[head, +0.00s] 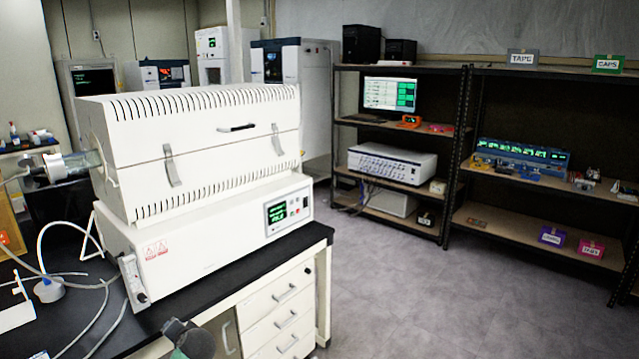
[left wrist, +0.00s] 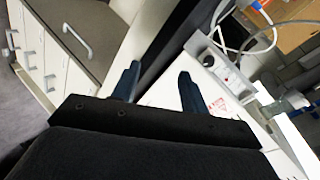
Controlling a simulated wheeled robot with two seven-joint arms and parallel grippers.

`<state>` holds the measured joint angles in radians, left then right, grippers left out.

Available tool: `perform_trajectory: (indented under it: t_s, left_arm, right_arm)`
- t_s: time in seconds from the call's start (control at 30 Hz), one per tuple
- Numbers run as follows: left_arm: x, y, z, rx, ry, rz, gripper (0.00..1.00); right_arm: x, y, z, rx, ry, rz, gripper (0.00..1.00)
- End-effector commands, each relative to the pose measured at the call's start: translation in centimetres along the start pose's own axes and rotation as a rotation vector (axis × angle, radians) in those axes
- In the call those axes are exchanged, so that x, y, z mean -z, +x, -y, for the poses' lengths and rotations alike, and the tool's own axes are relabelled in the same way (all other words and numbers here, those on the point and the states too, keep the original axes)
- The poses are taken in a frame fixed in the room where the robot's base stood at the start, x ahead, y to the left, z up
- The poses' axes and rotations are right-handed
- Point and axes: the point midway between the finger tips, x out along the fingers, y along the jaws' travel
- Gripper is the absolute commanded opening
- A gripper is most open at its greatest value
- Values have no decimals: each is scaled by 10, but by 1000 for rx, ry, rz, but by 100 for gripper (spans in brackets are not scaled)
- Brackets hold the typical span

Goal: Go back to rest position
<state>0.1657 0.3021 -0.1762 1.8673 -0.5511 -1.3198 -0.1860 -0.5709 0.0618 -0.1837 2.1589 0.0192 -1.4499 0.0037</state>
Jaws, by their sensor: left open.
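In the left wrist view, my left gripper (left wrist: 160,78) has its two dark fingers spread apart with nothing between them. The white furnace-like machine (left wrist: 232,104) and the black bench edge lie beyond the fingers in that view. In the head view, a dark rounded part, likely of my left arm, shows at the bottom edge in front of the bench drawers; its fingers cannot be made out there. My right gripper is in neither view.
The white tube furnace (head: 200,160) stands on a black-topped bench (head: 225,285) with white drawers (head: 280,318). Loose tubing (head: 75,275) lies at left. Dark shelves (head: 510,195) with instruments and bins stand at right. The grey floor (head: 430,300) between is clear.

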Motion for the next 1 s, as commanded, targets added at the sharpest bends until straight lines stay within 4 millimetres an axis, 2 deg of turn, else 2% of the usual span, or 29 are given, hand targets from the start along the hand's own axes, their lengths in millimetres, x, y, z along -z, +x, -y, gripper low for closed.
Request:
perform_trajectory:
  t_s: [0.03, 0.17, 0.27, 0.4, 0.5, 0.77, 1.0]
  left_arm:
    - [-3, -13, -19, -70, -53, -3, 44]
    - [-19, -48, -72, -262, -178, 9, 44]
    - [-38, -80, -115, -404, -239, 32, 44]
    - [-71, -128, -173, -589, -289, 75, 44]
    - [-97, -161, -208, -694, -299, 106, 44]
    - [-171, -234, -278, -870, -311, 199, 44]
    - [-252, -287, -330, -949, -294, 329, 44]
  right_arm:
    - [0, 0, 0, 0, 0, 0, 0]
    - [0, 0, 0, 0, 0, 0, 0]
    - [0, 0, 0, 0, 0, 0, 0]
    - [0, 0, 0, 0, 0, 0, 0]
    - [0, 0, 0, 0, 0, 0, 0]
    - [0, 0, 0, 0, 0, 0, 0]
    - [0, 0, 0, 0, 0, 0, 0]
